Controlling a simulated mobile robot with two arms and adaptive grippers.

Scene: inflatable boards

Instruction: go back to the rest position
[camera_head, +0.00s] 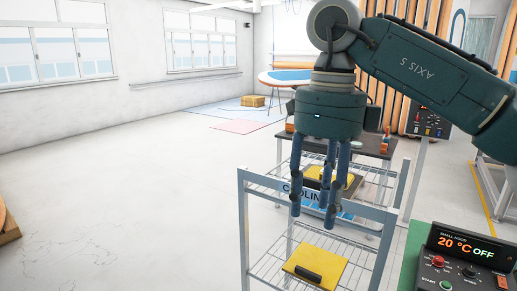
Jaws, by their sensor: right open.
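My right gripper (315,218) hangs pointing down from the arm that comes in from the upper right. Its fingers are apart, with nothing between them. It hangs in front of a metal rack (243,232) with a blue "COOLING" sign (295,191), partly covering the sign. A yellow pad with a dark handle (332,266) lies on the rack's lower wire shelf, below the gripper and apart from it. Another yellow piece (313,184) shows behind the fingers, partly hidden. My left gripper is not in view.
A control box (462,262) reading "20 °C OFF" stands at the lower right. A dark table (375,150) is behind the rack. The floor at left is open.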

